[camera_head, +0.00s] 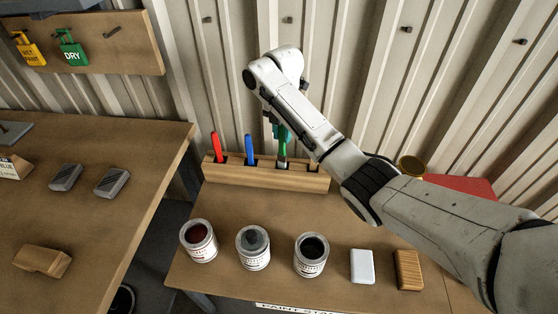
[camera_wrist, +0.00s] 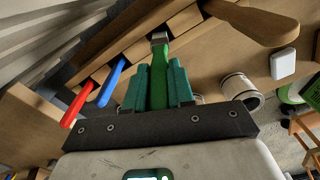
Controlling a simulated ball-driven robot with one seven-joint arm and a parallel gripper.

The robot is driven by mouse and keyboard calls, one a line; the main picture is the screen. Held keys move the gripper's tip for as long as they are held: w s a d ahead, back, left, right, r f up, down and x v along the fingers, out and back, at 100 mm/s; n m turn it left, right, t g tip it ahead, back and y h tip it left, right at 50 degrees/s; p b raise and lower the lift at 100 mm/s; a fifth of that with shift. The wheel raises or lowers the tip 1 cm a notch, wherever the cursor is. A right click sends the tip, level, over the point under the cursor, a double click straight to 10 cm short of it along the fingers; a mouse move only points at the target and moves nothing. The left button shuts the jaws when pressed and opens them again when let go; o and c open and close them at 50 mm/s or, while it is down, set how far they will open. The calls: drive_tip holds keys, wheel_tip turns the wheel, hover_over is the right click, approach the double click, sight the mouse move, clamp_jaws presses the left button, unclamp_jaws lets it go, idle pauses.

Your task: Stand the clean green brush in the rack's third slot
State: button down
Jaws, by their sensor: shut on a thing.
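The wooden rack (camera_head: 265,176) stands at the back of the paint table. A red-handled brush (camera_head: 216,147) and a blue-handled brush (camera_head: 249,149) stand in its first two slots from the left. The green brush (camera_head: 282,147) is upright at the third slot, its lower end at the rack's top; I cannot tell how deep it sits. My gripper (camera_head: 279,133) is shut on its green handle from above. In the wrist view the handle (camera_wrist: 159,88) lies between my teal fingers (camera_wrist: 159,76), with the metal ferrule (camera_wrist: 159,38) beyond them. The bristles are hidden.
Three open cans (camera_head: 252,248) stand in front of the rack. A white block (camera_head: 362,266) and a brown block (camera_head: 408,270) lie to their right. A red thing (camera_head: 462,184) lies behind my arm. The corrugated wall (camera_head: 225,60) is close behind the rack.

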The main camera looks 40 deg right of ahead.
sight(282, 154)
drive_tip(key=shift+f, duration=3.35)
drive_tip(key=c, duration=1)
unclamp_jaws()
drive_tip(key=shift+r, duration=0.1)
wheel_tip(282, 154, up, 11)
drive_tip(key=shift+r+p, duration=0.1)
drive_tip(key=shift+p, duration=0.4)
drive_tip(key=shift+r+p, duration=0.55)
drive_tip(key=shift+f, duration=0.1)
